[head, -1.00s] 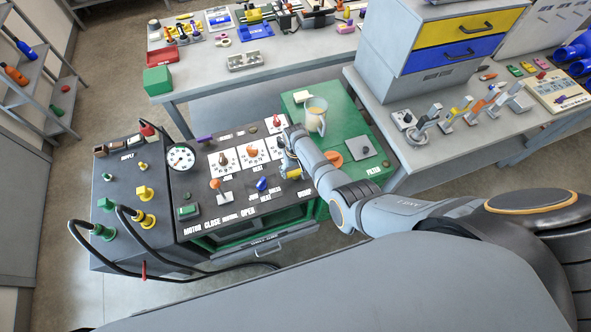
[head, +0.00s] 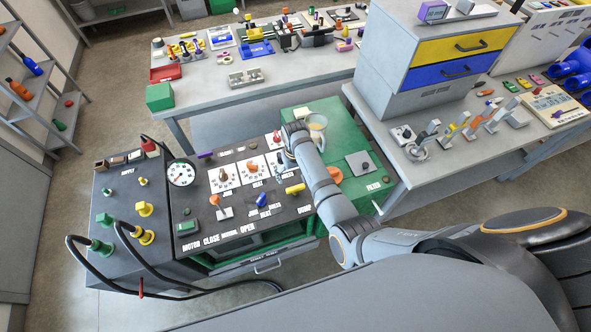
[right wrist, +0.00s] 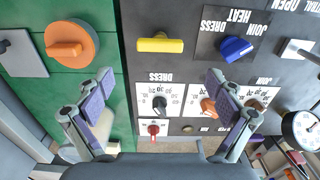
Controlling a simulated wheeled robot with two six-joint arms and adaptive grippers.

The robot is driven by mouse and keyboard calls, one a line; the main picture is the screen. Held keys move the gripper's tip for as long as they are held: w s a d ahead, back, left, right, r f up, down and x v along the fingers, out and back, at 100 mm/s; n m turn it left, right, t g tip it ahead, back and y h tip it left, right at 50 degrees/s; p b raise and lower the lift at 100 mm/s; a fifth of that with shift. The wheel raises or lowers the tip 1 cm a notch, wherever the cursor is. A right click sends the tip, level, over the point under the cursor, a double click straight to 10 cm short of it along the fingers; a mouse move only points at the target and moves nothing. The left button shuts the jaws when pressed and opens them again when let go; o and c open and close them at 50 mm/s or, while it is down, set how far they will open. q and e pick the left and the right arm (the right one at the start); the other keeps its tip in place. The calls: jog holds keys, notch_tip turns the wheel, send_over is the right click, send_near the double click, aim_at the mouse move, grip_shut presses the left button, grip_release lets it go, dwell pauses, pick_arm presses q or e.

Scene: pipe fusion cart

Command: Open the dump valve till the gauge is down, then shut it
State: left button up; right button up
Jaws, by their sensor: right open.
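In the right wrist view the yellow handle (right wrist: 160,45) sits ahead, between the lines of the fingers. The round white gauge (head: 181,173) stands at the console's left part and shows at the right edge of the right wrist view (right wrist: 302,132); its reading is too small to tell. My right gripper (right wrist: 160,80) is open and empty, above the console, apart from the handle. My left gripper is not in view.
A clear jug (head: 316,127) stands behind my right arm. Black hoses (head: 135,270) loop at the front left.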

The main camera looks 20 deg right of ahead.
notch_tip(320, 180, up, 3)
jog(key=shift+r, duration=0.15)
dwell(0.4)
